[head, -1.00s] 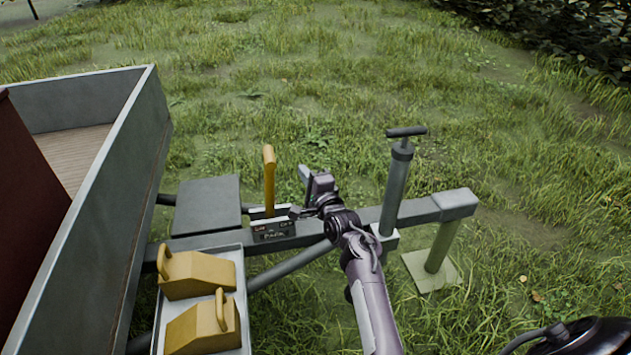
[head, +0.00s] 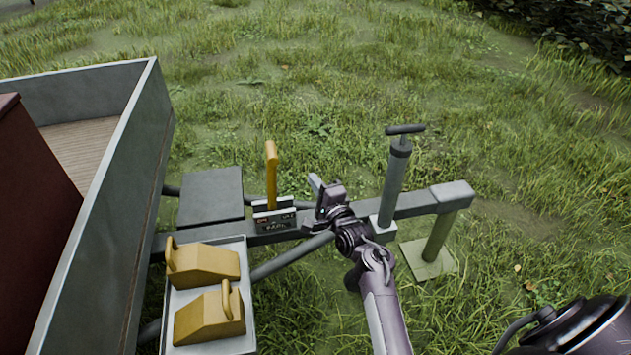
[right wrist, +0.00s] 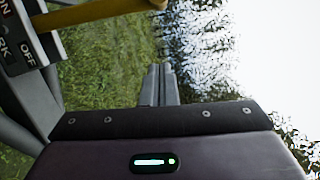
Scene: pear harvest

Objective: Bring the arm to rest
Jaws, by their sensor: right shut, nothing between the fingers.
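My right arm reaches in from the bottom of the head view. Its gripper (head: 315,184) is shut and empty, above the trailer's drawbar and to the right of the yellow brake lever (head: 271,175). The lever stands upright in a dark bracket with a lettered plate (head: 277,224). A gap shows between gripper and lever. In the right wrist view the two fingers (right wrist: 158,84) are together with nothing between them. The yellow lever (right wrist: 95,13) crosses the top left there, beside the plate with "OFF" on it (right wrist: 24,42). My left gripper is out of view.
The grey trailer box (head: 110,170) stands at the left. A tray (head: 236,346) holds two yellow wheel chocks (head: 205,262). The jockey post with a T-handle (head: 395,180) rises close to the right of my gripper. Open grass lies beyond the drawbar (head: 415,203).

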